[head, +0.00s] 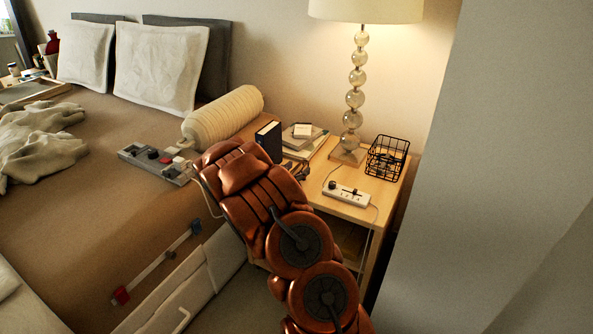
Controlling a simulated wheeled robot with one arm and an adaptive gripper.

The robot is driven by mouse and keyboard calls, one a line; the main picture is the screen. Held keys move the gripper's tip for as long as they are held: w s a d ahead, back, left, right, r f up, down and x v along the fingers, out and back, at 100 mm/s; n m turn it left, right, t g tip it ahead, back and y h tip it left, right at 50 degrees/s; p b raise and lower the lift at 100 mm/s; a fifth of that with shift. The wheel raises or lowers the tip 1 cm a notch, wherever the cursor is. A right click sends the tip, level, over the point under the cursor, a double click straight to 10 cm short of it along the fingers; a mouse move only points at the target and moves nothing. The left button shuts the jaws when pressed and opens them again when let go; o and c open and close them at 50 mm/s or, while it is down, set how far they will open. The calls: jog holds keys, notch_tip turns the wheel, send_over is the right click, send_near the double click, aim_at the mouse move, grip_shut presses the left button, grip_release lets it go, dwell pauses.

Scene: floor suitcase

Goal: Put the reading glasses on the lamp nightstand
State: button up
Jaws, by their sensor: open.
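The lamp nightstand (334,207) is a light wooden table beside the bed, with a lit lamp (354,101) of stacked glass balls at its back. I cannot make out the reading glasses for certain. A small dark item (300,169) lies on the nightstand's left side by the books, partly behind my arm and too small to identify. My copper arm reaches up from the bottom across the nightstand's left front toward the bed. My gripper is hidden beyond the arm's end, so its fingers do not show.
A black wire basket (386,158) and a white power strip (349,194) stand on the nightstand. Books (304,142) and a dark blue binder (269,140) are at its left. A grey device (155,163) and a cream bolster (222,117) lie on the bed. A wall closes the right.

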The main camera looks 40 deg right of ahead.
jog(key=shift+r, duration=0.2)
jog(key=shift+a, duration=0.25)
jog(key=p+v, duration=0.1)
jog(key=v, duration=1)
jog(key=shift+s+a, duration=0.2)
jog(key=shift+a, duration=0.05)
jog(key=shift+w, duration=0.1)
